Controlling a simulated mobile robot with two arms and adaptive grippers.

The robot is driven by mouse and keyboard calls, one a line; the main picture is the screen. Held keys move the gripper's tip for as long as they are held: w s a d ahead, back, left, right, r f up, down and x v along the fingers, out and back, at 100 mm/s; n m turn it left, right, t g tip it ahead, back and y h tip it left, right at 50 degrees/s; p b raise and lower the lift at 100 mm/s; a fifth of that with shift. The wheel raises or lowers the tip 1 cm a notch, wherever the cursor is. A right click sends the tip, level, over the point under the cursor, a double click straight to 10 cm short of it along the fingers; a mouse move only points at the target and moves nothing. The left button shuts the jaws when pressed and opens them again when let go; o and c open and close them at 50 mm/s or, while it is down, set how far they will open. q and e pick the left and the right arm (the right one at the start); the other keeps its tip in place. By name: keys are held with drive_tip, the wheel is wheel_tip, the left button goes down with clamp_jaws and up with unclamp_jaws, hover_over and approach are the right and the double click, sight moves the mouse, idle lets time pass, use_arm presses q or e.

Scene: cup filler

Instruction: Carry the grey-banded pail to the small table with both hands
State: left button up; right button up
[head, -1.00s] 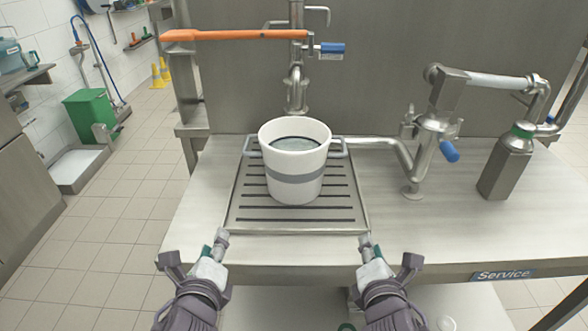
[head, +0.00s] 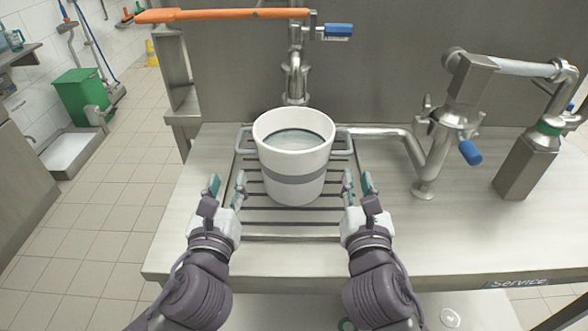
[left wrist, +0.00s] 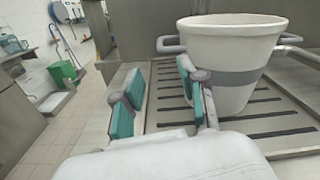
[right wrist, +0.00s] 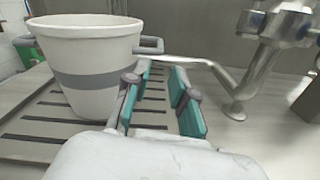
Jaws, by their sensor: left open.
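The white pail with a grey band (head: 293,180) stands upright on a slotted drain grate (head: 262,226) on the steel counter, with liquid inside. It has a grey handle on each side, left (head: 243,141) and right (head: 345,139). My left gripper (head: 226,186) is open and empty, in front of and below the left handle. My right gripper (head: 357,187) is open and empty, in front of the right handle. The pail also shows in the left wrist view (left wrist: 228,50) and the right wrist view (right wrist: 88,50). The small table cannot be made out.
A tap with an orange lever (head: 225,14) stands behind the pail. A steel pipe valve with a blue knob (head: 470,152) and a steel bottle (head: 524,165) are to the right. A green bin (head: 82,96) stands on the floor at left. The counter's right front is clear.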

sight(238, 138)
use_arm(q)
drive_tip(key=w, duration=1.3)
drive_tip(key=shift+w+d, duration=0.25)
use_arm(e)
drive_tip(key=w, duration=1.3)
drive_tip(key=shift+w+d, duration=0.25)
use_arm(q)
drive_tip(key=c, duration=0.5)
use_arm(e)
clamp_jaws()
use_arm(q)
clamp_jaws()
